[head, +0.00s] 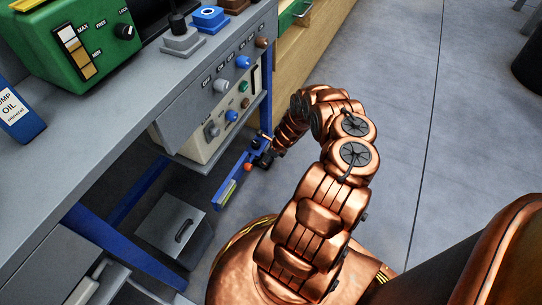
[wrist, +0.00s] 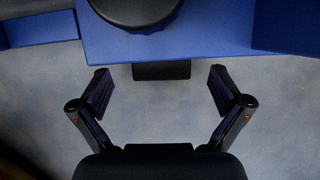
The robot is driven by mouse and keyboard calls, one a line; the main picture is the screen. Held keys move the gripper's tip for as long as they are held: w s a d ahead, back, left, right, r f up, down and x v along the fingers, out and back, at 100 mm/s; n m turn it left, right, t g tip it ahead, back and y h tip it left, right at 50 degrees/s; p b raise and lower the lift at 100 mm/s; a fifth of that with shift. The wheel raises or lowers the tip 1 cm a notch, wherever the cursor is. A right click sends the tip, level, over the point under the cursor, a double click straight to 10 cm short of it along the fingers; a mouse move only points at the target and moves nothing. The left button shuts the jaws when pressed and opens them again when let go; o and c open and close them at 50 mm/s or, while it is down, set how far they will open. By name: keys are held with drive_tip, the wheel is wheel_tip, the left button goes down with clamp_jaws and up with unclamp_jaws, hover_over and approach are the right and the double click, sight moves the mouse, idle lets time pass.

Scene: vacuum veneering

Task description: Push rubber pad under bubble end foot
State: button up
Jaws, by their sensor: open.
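A black block (wrist: 161,71), which looks like the rubber pad, shows at the edge of a blue frame part (wrist: 215,30) in the wrist view. Part of the block is hidden by the blue part. A dark round piece (wrist: 135,12) lies over the blue part; I cannot tell whether it is the foot. My gripper (wrist: 159,78) is open, its fingers apart on either side of the block and not touching it. In the head view my gripper (head: 263,159) is small and dark beside the low blue rail (head: 238,172), which carries a yellow-green strip (head: 228,192). The pad cannot be made out there.
A grey bench (head: 120,110) with a knobbed front panel (head: 225,85) stands left of my arm, on blue legs (head: 110,245). A grey box with a handle (head: 172,228) sits beneath it. Open grey floor (head: 430,120) lies to the right.

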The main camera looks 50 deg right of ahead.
drive_tip(key=shift+b+x, duration=0.6)
drive_tip(key=shift+x, duration=1.25)
